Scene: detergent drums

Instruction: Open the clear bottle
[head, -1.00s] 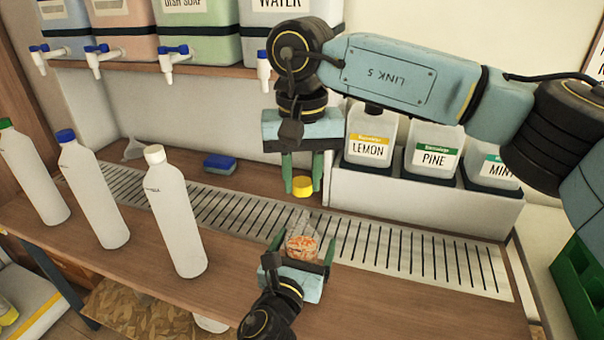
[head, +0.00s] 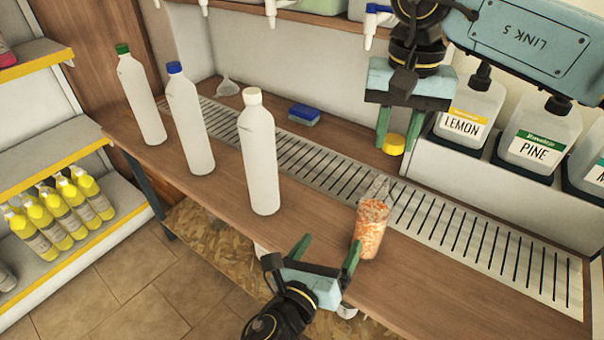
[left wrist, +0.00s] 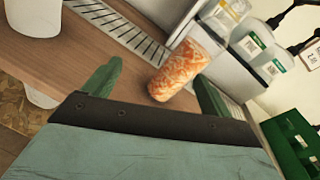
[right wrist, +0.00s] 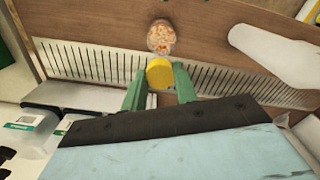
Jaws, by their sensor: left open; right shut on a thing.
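The clear bottle (head: 371,222) stands upright on the wooden counter at its front part, with orange bits inside and its narrow top uncapped. It also shows in the left wrist view (left wrist: 184,70) and the right wrist view (right wrist: 161,37). My left gripper (head: 328,248) is open and empty, its fingers just left of and in front of the bottle, apart from it. My right gripper (head: 398,135) is shut on the yellow cap (head: 394,144), held above and behind the bottle. The cap sits between the green fingertips in the right wrist view (right wrist: 159,73).
Three white bottles with green (head: 140,95), blue (head: 190,118) and white (head: 259,150) caps stand left on the counter. A blue sponge (head: 304,115) lies behind the slotted drain. LEMON (head: 468,110) and PINE (head: 537,135) jugs stand at the right. The front right counter is clear.

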